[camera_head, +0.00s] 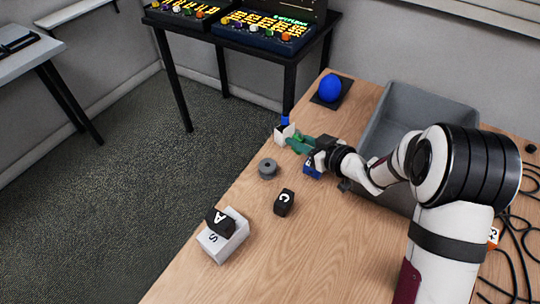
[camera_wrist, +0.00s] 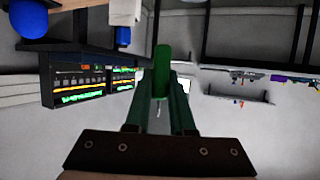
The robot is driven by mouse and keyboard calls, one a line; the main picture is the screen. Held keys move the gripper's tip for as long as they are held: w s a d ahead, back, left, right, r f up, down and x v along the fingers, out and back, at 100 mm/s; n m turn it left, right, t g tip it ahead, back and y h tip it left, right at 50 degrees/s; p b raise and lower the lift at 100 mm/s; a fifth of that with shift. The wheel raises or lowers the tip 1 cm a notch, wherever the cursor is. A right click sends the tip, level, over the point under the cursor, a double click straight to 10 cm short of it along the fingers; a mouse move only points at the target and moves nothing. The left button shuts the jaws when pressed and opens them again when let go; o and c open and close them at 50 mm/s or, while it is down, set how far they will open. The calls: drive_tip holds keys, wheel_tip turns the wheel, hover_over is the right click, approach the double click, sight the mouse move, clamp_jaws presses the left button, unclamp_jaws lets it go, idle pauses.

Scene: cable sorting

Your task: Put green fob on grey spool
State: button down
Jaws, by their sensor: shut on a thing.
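The green fob (camera_wrist: 161,70) is upright in the picture between the fingertips of my gripper (camera_wrist: 160,98) in the wrist view. My gripper is shut on it. In the head view my gripper (camera_head: 300,144) is near the table's left edge, and the fob (camera_head: 297,137) shows only as a small green patch at its tips. The grey spool (camera_head: 268,168) stands on the table, below and left of my gripper in the picture, apart from it. I see nothing on top of the spool. The spool does not show clearly in the wrist view.
A white block (camera_head: 284,131) and a blue thing (camera_head: 285,121) are close beyond my gripper. A blue block (camera_head: 312,170) is beside it. A black C block (camera_head: 284,202), a white box (camera_head: 222,240) bearing a black block, a grey bin (camera_head: 400,100) and a blue ball (camera_head: 330,88) are around.

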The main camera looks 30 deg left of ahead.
drive_tip(key=a+f, duration=0.1)
drive_tip(key=a, duration=0.1)
drive_tip(key=s+a+f, duration=0.1)
drive_tip(key=a+f, duration=0.1)
drive_tip(key=a, duration=0.1)
drive_tip(key=a+f, duration=0.2)
drive_tip(key=a, duration=0.1)
drive_tip(key=shift+s, duration=0.25)
wheel_tip(320, 180, down, 3)
drive_tip(key=shift+f, duration=0.5)
drive_tip(key=shift+f, duration=0.15)
drive_tip(key=c, duration=0.8)
unclamp_jaws()
drive_tip(key=shift+o, duration=0.2)
drive_tip(key=v, duration=1.2)
